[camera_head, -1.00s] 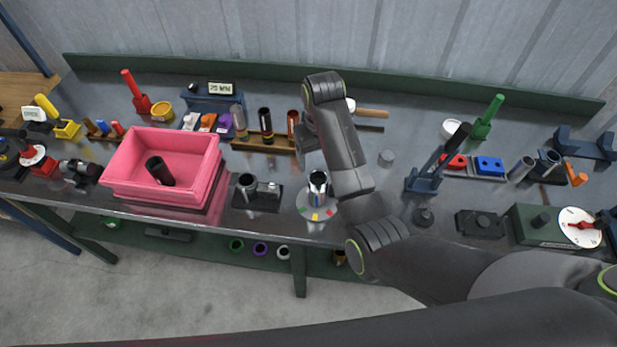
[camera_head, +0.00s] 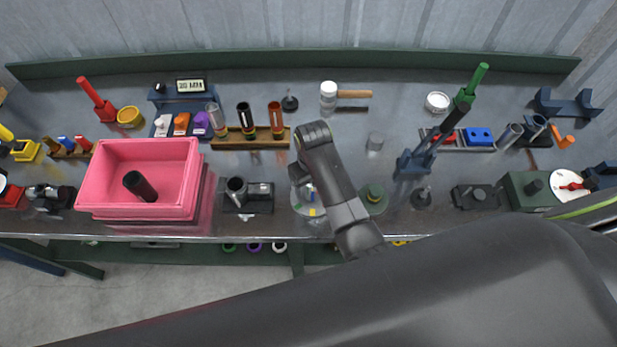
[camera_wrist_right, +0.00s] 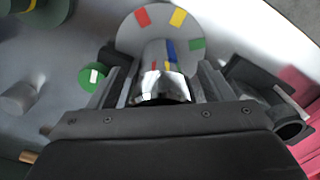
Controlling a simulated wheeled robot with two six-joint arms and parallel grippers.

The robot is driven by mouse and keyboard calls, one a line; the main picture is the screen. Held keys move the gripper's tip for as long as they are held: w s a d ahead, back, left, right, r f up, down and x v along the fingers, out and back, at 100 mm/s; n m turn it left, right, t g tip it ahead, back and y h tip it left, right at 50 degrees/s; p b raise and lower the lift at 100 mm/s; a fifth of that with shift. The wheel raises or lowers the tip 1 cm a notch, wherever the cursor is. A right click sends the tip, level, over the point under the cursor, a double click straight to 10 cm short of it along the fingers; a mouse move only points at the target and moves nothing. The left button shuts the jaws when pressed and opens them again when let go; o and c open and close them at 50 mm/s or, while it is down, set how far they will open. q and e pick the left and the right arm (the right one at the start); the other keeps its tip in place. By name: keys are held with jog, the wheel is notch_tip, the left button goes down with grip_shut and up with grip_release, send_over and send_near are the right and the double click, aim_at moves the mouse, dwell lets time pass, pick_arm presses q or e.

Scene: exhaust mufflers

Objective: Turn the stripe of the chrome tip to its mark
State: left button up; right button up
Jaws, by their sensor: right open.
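The chrome tip (camera_wrist_right: 160,90) is upright on a pale round dial plate (camera_wrist_right: 128,40) in the right wrist view. The plate carries a red mark (camera_wrist_right: 142,16), a yellow mark (camera_wrist_right: 178,17) and a green mark (camera_wrist_right: 196,44). A blue stripe (camera_wrist_right: 170,48) shows beyond the tip's shiny rim. My right gripper (camera_wrist_right: 160,90) is open, with a finger on each side of the tip; I cannot tell whether they touch it. In the head view my right wrist hides the tip, and the dial plate (camera_head: 299,206) shows beside it. My left gripper is out of view.
A green round base (camera_head: 374,197) stands close on the right. A wooden rack of tubes (camera_head: 225,143) is behind. Bare bench lies near the grey cylinder (camera_head: 375,142).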

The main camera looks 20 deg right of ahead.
jog(key=shift+s, duration=0.15)
jog(key=c, duration=1.1)
jog(key=n, duration=0.4)
jog(key=shift+n, duration=0.4)
jog(key=shift+c, duration=0.2)
jog(key=n, duration=0.5)
jog(key=shift+r, duration=0.1)
